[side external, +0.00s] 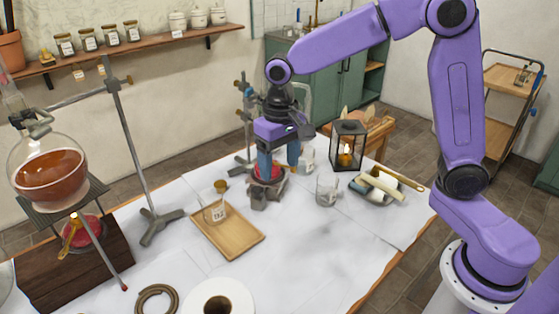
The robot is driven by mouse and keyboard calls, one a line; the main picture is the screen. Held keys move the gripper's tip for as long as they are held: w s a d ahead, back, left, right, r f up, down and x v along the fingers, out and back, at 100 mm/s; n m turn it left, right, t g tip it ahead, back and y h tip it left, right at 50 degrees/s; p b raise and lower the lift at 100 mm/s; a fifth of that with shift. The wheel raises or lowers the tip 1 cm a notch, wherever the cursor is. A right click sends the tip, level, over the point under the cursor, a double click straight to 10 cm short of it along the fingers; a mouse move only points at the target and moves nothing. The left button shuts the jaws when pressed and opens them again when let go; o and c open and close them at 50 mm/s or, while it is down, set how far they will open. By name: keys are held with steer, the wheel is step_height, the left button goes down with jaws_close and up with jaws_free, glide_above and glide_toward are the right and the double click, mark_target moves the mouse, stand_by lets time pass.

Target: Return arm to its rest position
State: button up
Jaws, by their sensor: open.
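My purple arm reaches in from the right, bent over the white-covered table (330,262). My gripper (279,168) points down over the back middle of the table, its two blue fingers apart. A red round piece on a grey stand (262,196) sits just below and behind the fingers. The fingers partly hide it, and I cannot tell whether they touch it. Nothing is visibly held between them.
A wooden tray (232,238) with a small beaker (216,211) lies left of the gripper. A glass beaker (327,190) and a lit lantern (347,147) stand to its right. A large flask (50,165) and metal stand (135,165) are at left. The front right tabletop is clear.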

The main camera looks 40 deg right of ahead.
steer(key=shift+s, duration=0.1)
steer(key=s+d+n, duration=0.2)
steer(key=s+n, duration=0.2)
steer(key=s, duration=0.4)
steer(key=s+d+n, duration=0.3)
steer(key=s+n, duration=0.1)
steer(key=s, duration=0.5)
steer(key=s+d+f+n, duration=0.1)
steer(key=s+d+n, duration=0.2)
steer(key=s, duration=0.5)
steer(key=shift+s+d+n, duration=0.2)
steer(key=shift+d+n, duration=0.05)
steer(key=shift+n, duration=0.65)
